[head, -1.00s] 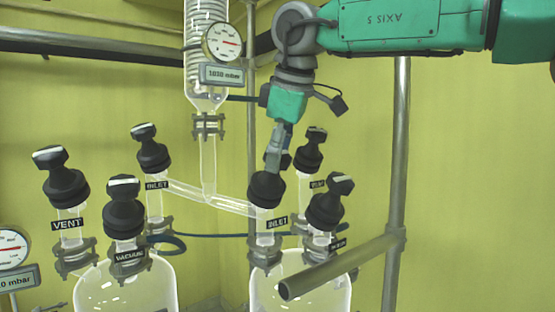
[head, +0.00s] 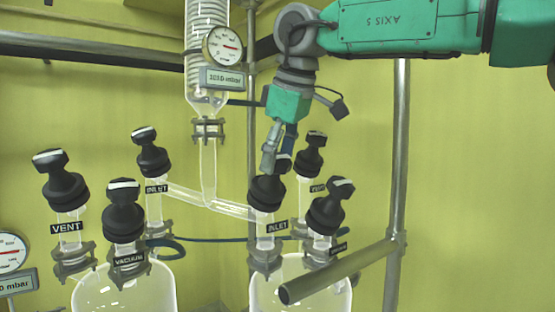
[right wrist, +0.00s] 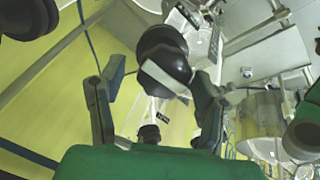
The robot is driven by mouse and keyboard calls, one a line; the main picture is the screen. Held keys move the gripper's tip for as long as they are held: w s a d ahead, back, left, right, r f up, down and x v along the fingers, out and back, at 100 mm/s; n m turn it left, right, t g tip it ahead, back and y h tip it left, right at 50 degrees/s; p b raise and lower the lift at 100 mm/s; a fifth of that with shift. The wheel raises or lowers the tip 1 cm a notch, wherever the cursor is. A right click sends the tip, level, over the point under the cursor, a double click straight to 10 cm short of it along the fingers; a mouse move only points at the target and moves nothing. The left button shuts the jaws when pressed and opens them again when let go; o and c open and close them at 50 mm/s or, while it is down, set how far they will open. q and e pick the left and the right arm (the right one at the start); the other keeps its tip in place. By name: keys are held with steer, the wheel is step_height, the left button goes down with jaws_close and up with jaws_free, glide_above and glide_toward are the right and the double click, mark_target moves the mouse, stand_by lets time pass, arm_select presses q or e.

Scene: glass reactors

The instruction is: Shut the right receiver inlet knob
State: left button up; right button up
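The right receiver inlet knob (head: 267,192) is a black knob on the glass neck labelled INLET, above the right glass vessel (head: 300,268). My right gripper (head: 275,160) points down just above this knob in the head view, its fingers overlapping the knob's top. In the right wrist view the right gripper (right wrist: 157,76) is open, with one finger on each side of the black knob (right wrist: 165,58). A white bar shows across the knob's top. Gaps show between the fingers and the knob there, and I see no grip. My left gripper is not in view.
Close by stand two more black knobs, one behind (head: 310,155) and one at front right (head: 331,206). A metal rail (head: 340,270) crosses in front of the right vessel. The glass condenser (head: 206,60) with its gauge (head: 223,45) hangs left of my right arm.

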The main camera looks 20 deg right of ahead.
mark_target(280, 158)
steer(key=shift+f, duration=0.15)
steer(key=shift+s+r, duration=0.15)
steer(key=shift+r, duration=0.15)
steer(key=v, duration=0.4)
steer(key=shift+s+d+r, duration=0.15)
steer(key=shift+s+r, duration=0.05)
steer(key=shift+s, duration=0.15)
steer(key=s+d, duration=0.2)
steer(key=s, duration=0.9)
steer(key=shift+f, duration=0.1)
